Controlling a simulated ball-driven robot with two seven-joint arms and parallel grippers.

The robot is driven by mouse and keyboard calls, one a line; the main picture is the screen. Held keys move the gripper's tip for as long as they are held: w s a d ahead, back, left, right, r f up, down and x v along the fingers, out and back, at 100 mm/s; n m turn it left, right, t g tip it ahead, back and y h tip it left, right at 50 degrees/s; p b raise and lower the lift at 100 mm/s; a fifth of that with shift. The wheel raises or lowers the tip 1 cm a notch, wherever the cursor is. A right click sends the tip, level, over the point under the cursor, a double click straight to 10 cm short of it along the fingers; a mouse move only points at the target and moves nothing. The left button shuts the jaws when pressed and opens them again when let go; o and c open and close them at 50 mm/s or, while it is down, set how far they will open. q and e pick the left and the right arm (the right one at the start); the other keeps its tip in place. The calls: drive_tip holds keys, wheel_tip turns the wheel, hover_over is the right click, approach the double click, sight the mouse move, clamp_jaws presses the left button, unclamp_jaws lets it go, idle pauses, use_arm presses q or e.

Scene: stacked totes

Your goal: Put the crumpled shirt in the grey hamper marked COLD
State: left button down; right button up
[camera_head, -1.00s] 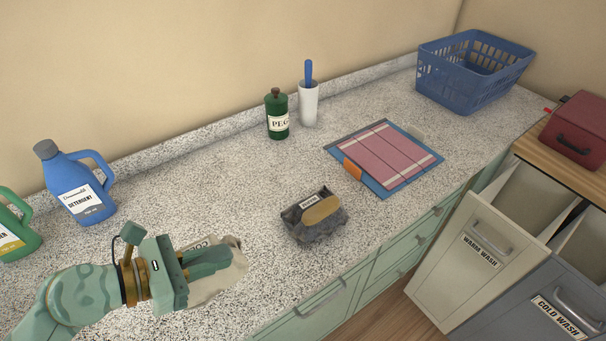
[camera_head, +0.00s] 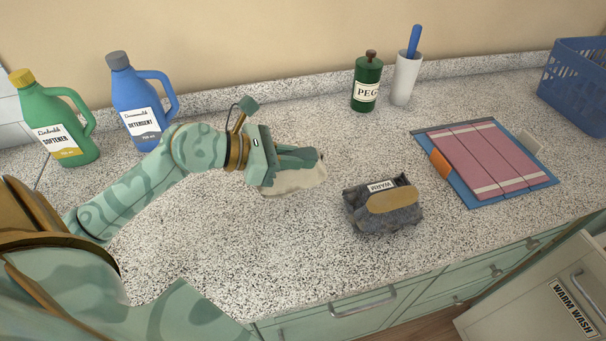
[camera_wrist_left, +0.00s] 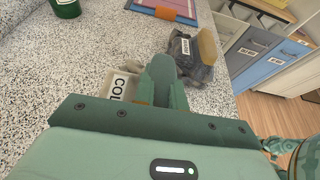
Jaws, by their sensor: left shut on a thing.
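A crumpled cream cloth (camera_head: 298,181), the shirt, is between the fingers of my left gripper (camera_head: 296,158), which is shut on it. The cloth hangs low over or against the counter; I cannot tell whether it touches. In the left wrist view a white tag reading COL shows on the cloth (camera_wrist_left: 115,88) beside the fingers.
A dark grey bundle (camera_head: 371,217) tagged WARM, with a tan oval on it, lies right of my left gripper. The WARM WASH hamper (camera_head: 547,290) is beyond the counter's front edge.

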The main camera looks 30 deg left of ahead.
use_arm(q)
drive_tip(key=shift+w+a+f, duration=0.1)
drive_tip(key=shift+w+f, duration=0.2)
drive_tip(key=shift+f, duration=0.05)
drive_tip(key=f, duration=0.2)
drive_tip(key=w+f+b, duration=0.1)
drive_tip(key=shift+a+f+b, duration=0.2)
drive_tip(key=shift+f+b, duration=0.1)
drive_tip(key=shift+f, duration=0.2)
drive_tip(key=shift+s, duration=0.1)
drive_tip(key=shift+f, duration=0.15)
drive_tip(key=c, duration=1.5)
unclamp_jaws()
drive_tip(key=shift+o, duration=0.2)
